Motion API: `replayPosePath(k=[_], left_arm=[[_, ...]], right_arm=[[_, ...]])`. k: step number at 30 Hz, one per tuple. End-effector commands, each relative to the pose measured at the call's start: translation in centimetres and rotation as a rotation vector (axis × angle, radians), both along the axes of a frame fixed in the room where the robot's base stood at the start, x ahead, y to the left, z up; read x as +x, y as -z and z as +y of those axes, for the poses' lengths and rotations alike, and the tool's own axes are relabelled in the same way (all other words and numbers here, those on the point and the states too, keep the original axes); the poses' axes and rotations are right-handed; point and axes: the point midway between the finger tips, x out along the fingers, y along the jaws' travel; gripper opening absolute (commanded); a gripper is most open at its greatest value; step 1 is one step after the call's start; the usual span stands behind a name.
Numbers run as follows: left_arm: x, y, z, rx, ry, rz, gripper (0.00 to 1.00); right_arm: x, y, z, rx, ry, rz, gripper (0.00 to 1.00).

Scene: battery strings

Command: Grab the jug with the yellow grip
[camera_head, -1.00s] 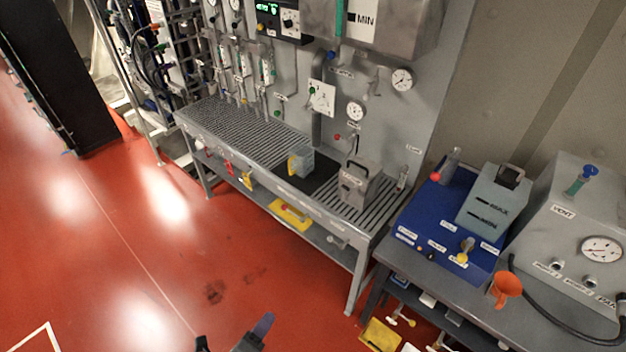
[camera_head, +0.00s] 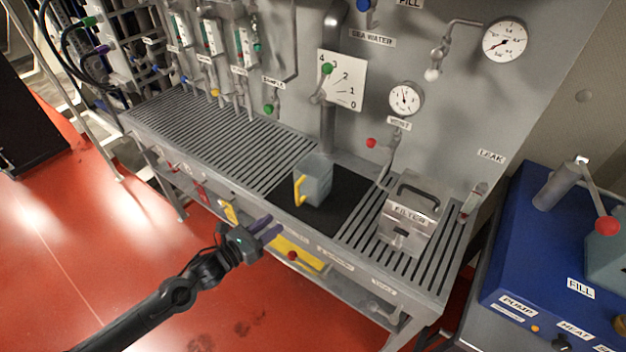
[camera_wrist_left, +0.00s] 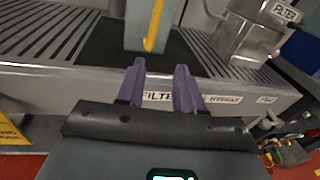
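The jug (camera_head: 318,178) is a grey, see-through-looking container with a yellow grip (camera_head: 299,189) on its left front side. It stands upright on a black mat (camera_head: 334,209) on the slatted bench. My left gripper (camera_head: 271,231) is in front of the bench's front edge, below and left of the jug, and apart from it. In the left wrist view, its two purple fingers (camera_wrist_left: 160,90) are spread with nothing between them. The yellow grip (camera_wrist_left: 154,28) shows there beyond the fingertips, with the jug's top cut off. My right gripper is not in view.
A metal filter box (camera_head: 408,217) with a black handle stands right of the mat. A tap pipe (camera_head: 329,125) rises behind the jug. The bench's front rail (camera_head: 330,252) lies between my left gripper and the jug. A blue unit (camera_head: 540,255) is at the right.

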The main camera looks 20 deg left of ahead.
Motion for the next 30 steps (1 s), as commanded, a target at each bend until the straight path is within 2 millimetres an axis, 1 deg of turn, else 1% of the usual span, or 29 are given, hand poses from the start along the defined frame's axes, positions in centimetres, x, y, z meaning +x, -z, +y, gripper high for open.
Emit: replayPosePath(k=[1,5,8,13,18,26,30], left_arm=[[0.6,0.5,0.3,0.012,0.001,-0.019,0.36],[1.9,-0.5,1.1,0.030,-0.001,-0.059,0.36],[2.7,-1.2,1.0,0.030,-0.003,-0.078,0.36],[4.7,-1.7,-0.1,0.027,-0.004,-0.086,0.36],[6.6,-1.6,-1.1,0.027,-0.004,-0.084,0.36],[7.8,-1.6,-1.9,0.029,-0.003,-0.082,0.36],[9.3,-1.6,-2.5,0.026,-0.004,-0.083,0.36]], right_arm=[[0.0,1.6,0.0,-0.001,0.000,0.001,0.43],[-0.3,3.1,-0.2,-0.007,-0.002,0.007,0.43],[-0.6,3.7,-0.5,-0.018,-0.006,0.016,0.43],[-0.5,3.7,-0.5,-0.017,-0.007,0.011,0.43],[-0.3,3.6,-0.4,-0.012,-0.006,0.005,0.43],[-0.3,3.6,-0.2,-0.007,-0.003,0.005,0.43],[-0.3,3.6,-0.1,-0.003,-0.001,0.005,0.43]])
